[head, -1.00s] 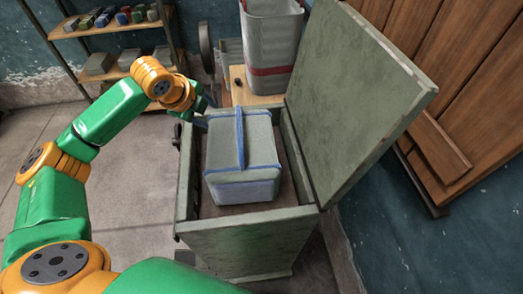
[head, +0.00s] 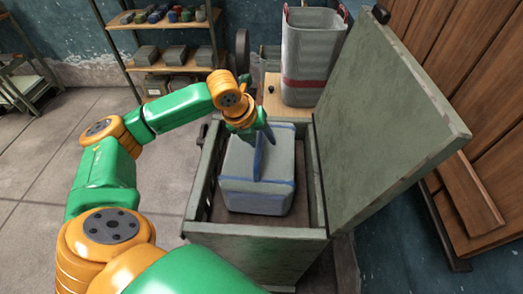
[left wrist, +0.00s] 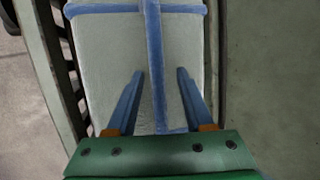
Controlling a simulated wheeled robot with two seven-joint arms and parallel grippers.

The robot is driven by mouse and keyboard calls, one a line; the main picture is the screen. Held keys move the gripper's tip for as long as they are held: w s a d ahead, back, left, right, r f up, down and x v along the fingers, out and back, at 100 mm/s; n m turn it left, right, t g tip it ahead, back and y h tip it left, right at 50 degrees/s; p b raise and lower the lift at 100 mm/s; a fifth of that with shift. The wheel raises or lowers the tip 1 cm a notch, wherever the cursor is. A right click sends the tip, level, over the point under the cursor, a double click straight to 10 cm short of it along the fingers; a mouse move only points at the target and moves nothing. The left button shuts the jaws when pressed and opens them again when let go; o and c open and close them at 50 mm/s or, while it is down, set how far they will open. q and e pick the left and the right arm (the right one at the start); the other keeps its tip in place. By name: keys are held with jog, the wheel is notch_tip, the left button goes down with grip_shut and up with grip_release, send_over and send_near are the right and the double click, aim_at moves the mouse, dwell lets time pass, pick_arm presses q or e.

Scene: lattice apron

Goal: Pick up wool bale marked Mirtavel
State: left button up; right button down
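A grey-green block-shaped bale (head: 250,185) with blue bands sits inside an open green chest (head: 255,240). I cannot read any name on it. In the left wrist view, a raised blue strap (left wrist: 153,50) runs along the bale (left wrist: 105,60). My left gripper (head: 265,136) is over the far part of the bale. In the left wrist view its two blue fingers (left wrist: 160,72) are open, one on each side of the strap, with gaps between. I cannot tell whether the fingertips touch the bale. My right gripper is not in view.
The chest lid (head: 385,130) stands open on the right. A tall grey bin (head: 312,55) with a red band stands behind the chest. A shelf (head: 170,68) with several small blocks is at the back left. The floor (head: 40,160) at left is mostly clear.

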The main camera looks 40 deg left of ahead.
pick_arm(q)
jog(key=shift+a, duration=0.1)
grip_shut()
jog(key=shift+r, duration=0.15)
dwell(0.9)
